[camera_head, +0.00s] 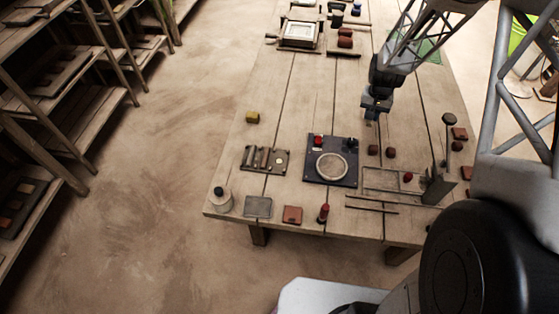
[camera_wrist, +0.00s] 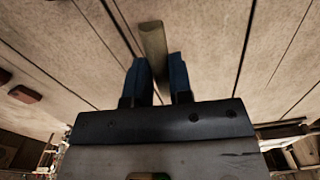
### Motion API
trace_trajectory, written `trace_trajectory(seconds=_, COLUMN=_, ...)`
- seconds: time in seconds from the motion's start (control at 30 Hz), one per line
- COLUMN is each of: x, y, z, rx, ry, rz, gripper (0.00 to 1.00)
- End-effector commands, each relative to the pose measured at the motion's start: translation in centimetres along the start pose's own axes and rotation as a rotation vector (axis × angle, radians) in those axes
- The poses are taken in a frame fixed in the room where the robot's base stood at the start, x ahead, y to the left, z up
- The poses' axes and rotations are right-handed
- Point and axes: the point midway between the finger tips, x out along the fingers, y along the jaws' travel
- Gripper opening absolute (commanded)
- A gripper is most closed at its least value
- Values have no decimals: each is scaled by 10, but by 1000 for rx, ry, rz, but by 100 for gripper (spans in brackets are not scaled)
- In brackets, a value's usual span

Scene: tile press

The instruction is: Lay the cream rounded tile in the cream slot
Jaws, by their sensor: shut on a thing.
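My gripper (camera_head: 373,115) hangs over the right half of the table. In the wrist view its two blue fingers (camera_wrist: 161,78) are closed on a pale olive-cream piece, which I take for the cream rounded tile (camera_wrist: 153,38); it shows narrow and edge-on, sticking out past the fingertips. In the head view the tile is too small or hidden to make out. A dark rack (camera_head: 265,159) with several pale and grey bars or slots lies on the table's left. I cannot tell which place is the cream slot.
A dark board (camera_head: 331,180) with a round pale disc and a red knob lies left of my gripper. A metal frame (camera_head: 393,180) and upright lever post (camera_head: 447,150) stand right. A yellow block (camera_head: 252,117) and red-brown tile (camera_head: 292,215) lie nearby.

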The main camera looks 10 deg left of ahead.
Motion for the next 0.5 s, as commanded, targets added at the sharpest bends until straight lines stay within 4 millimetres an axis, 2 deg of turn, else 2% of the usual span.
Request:
trace_trajectory(seconds=0.03, x=-2, y=-3, z=-18, rx=11, ry=2, rz=0, gripper=0)
trace_trajectory(seconds=0.2, x=-7, y=-11, z=-66, rx=51, ry=0, rz=0, gripper=0)
trace_trajectory(seconds=0.5, x=-15, y=-25, z=-112, rx=92, ry=0, rz=0, gripper=0)
